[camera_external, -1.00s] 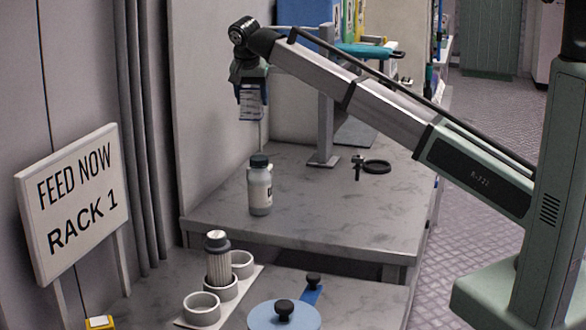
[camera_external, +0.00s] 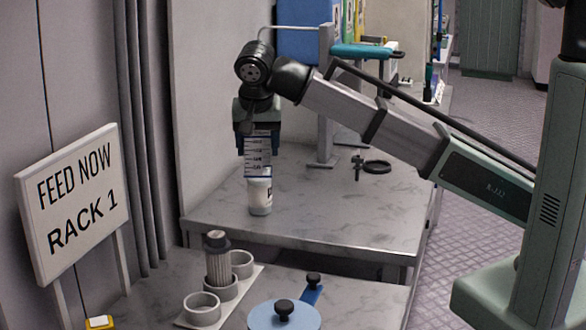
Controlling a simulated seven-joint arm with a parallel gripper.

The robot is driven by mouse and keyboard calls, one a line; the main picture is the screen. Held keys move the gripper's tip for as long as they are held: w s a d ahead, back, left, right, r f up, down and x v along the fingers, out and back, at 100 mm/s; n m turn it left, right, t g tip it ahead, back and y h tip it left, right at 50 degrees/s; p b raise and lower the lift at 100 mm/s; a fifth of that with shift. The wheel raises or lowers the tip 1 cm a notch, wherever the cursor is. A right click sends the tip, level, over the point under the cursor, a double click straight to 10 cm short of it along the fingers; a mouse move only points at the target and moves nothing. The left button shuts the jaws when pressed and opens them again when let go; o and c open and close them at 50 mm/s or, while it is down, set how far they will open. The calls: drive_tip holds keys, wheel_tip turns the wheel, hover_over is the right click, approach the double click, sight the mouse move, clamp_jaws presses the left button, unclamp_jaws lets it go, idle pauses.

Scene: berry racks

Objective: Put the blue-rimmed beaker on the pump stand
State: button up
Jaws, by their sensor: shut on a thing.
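My gripper (camera_external: 257,127) points down and is shut on a clear beaker (camera_external: 257,155) with dark graduation marks. A blue line shows near the beaker's lower end; its top is hidden by my gripper. The beaker hangs in front of the white bottle (camera_external: 260,198) and hides the bottle's upper part; whether they touch I cannot tell. I cannot tell for certain which thing is the pump stand. A grey upright post (camera_external: 325,110) on a flat foot stands on the far counter. A round blue plate (camera_external: 262,316) with a black knob lies at the front.
A holder (camera_external: 202,308) with ring cups stands on the near counter, with a ribbed cylinder (camera_external: 219,258) in one cup. A black ring clamp (camera_external: 375,167) lies near the post. The far counter's front (camera_external: 330,225) is clear. A sign (camera_external: 75,203) stands at left.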

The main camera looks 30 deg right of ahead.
drive_tip(key=s, duration=1)
drive_tip(key=shift+n, duration=0.3)
drive_tip(key=shift+w+f, duration=0.15)
drive_tip(key=shift+f, duration=13.4)
drive_tip(key=shift+f, duration=0.15)
drive_tip(key=o, duration=1)
drive_tip(key=shift+o, duration=0.2)
drive_tip(key=v, duration=1.2)
